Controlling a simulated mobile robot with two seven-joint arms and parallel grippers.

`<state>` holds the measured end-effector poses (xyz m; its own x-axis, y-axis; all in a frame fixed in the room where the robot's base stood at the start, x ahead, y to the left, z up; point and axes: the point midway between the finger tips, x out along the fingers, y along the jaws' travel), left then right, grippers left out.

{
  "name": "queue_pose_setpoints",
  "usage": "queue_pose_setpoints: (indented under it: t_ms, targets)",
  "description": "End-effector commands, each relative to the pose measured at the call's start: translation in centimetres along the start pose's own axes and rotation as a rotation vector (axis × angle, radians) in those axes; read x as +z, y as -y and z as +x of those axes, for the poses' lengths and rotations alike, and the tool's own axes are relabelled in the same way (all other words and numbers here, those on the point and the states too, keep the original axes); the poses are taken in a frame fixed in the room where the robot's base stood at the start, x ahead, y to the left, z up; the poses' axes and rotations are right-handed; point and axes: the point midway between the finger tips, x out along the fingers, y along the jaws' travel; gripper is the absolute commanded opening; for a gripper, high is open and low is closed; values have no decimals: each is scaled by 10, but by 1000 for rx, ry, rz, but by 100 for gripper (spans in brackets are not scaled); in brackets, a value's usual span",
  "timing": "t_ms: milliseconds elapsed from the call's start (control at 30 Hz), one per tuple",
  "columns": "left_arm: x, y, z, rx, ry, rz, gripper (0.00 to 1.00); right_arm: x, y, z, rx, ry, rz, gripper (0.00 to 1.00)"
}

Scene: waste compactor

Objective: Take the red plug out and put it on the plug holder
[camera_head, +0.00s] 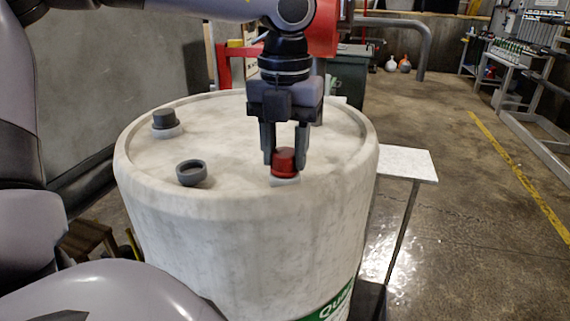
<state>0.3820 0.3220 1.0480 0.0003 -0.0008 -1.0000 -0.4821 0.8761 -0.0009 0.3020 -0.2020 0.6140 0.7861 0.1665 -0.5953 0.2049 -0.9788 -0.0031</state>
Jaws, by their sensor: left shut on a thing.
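The red plug (285,161) sits at a light collar on the front part of the top of a large pale drum (240,225). My left gripper (286,158) points straight down over it, with one finger on each side, and is shut on the red plug. The plug is upright; whether it is lifted clear of the collar I cannot tell. A dark open ring (191,172) stands on the drum's top to the left, and it may be the plug holder. My right gripper is not in view.
A dark grey plug (164,119) stands at the drum's back left. A white shelf (405,163) is at the drum's right. A dark bin (349,75) and a red frame stand behind. The floor to the right is open, up to racks (505,62).

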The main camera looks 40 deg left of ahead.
Motion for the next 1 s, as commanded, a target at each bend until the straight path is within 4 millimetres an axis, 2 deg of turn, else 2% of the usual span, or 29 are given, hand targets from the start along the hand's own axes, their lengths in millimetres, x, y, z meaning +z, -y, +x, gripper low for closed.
queue_pose_setpoints:
  t_ms: [133, 400, 800, 1000]
  targets:
    - [0, 0, 2, 1, 4, -69, 4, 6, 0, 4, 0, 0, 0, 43]
    - [0, 0, 2, 0, 4, -406, 4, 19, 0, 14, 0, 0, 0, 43]
    - [0, 0, 0, -1, 2, -468, 4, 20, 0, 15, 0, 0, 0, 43]
    - [0, 0, 0, -1, 1, -634, 4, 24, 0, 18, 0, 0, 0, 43]
